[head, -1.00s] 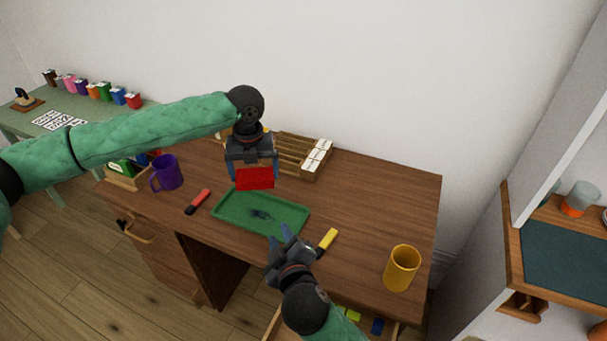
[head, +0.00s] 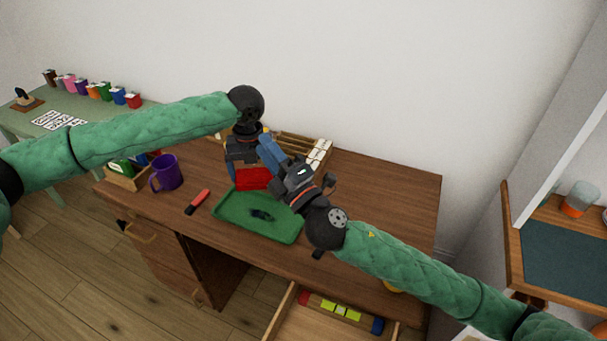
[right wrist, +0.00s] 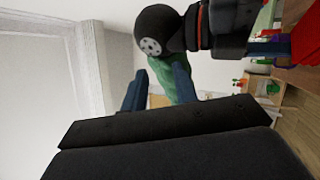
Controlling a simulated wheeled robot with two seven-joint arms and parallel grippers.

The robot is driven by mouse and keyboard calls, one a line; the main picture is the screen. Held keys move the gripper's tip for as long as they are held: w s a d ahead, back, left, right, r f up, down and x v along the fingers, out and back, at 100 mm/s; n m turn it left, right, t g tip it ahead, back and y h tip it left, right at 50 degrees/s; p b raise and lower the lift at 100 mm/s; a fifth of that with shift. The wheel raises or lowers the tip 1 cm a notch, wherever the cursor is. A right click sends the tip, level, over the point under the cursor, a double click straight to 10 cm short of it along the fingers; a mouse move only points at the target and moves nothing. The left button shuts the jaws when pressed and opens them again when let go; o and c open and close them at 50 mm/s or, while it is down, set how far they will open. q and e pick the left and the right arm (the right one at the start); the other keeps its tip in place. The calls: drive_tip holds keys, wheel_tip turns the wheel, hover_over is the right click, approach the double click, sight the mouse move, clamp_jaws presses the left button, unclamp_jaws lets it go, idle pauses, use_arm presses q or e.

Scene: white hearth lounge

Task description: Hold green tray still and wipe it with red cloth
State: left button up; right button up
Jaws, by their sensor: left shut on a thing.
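The green tray (head: 232,222) lies flat on the wooden desk, with a dark smudge (head: 262,215) near its middle. My left gripper (head: 250,167) is shut on the red cloth (head: 252,180), which hangs over the tray's far side; I cannot tell whether it touches the tray. My right gripper (head: 270,150) is just right of the left one, above the tray's far right part, and hides that corner. Its two blue fingers stand apart in the right wrist view (right wrist: 157,92), with nothing visible between them. A red surface (right wrist: 306,40) at that view's right edge looks like the cloth.
A red-and-black marker-like item (head: 197,202) and a purple mug (head: 166,173) lie left of the tray. A wooden rack (head: 318,152) stands behind the grippers. An open drawer (head: 330,325) juts out in front. My right arm covers much of the desk's right side.

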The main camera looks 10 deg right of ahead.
wheel_tip(320, 180, up, 8)
drive_tip(key=n+g+y, duration=0.7)
drive_tip(key=n+g, duration=0.1)
drive_tip(key=n, duration=0.7)
drive_tip(key=s+a+f+n+g+h, duration=0.1)
drive_tip(key=s+a+f+n+g, duration=0.2)
drive_tip(key=s+a+n+g, duration=0.6)
drive_tip(key=w+d+f+n+g+h, duration=0.35)
drive_tip(key=w+f+g+h, duration=0.2)
drive_tip(key=f+g, duration=0.2)
drive_tip(key=w+d+f+m+t+h, duration=0.25)
drive_tip(key=w+d+f+h, duration=0.5)
drive_tip(key=w+d, duration=0.4)
drive_tip(key=w+d+f+m+t+h, duration=0.2)
drive_tip(key=w+d+f+m+h, duration=0.3)
drive_tip(key=w+d+f, duration=0.6)
drive_tip(key=s+a+r+n+t+h, duration=0.1)
drive_tip(key=s+a+r+n+t, duration=0.2)
drive_tip(key=s+a, duration=0.55)
drive_tip(key=shift+g, duration=0.7)
drive_tip(key=f, duration=1)
drive_tip(key=shift+a+f, duration=0.2)
drive_tip(key=shift+f, duration=0.2)
